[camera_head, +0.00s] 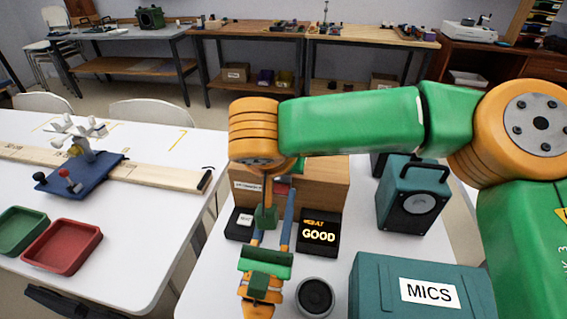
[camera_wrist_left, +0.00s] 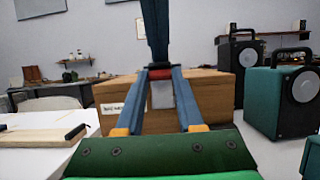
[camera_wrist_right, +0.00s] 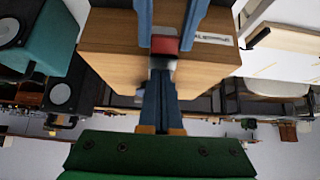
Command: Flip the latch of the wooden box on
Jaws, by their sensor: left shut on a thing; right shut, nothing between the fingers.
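The wooden box (camera_head: 325,180) stands on the white table. It shows in the left wrist view (camera_wrist_left: 215,97) and the right wrist view (camera_wrist_right: 110,52). The red latch piece (camera_wrist_left: 160,75) is on its front, with a pale grey plate (camera_wrist_left: 162,96) below it in that view. My left gripper (camera_wrist_left: 161,72) is shut on the red latch piece, one blue finger on each side. My right gripper (camera_wrist_right: 161,68) is shut and empty, its fingertips close by the latch; I cannot tell whether they touch it. In the head view my right wrist and hand partly hide the latch.
A black "GOOD" sign box (camera_head: 319,233), a small black box (camera_head: 240,224), a round speaker part (camera_head: 315,297) and a teal "MICS" case (camera_head: 370,285) crowd the table. A teal speaker (camera_head: 408,195) stands right of the wooden box. Red (camera_head: 62,247) and green trays lie left.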

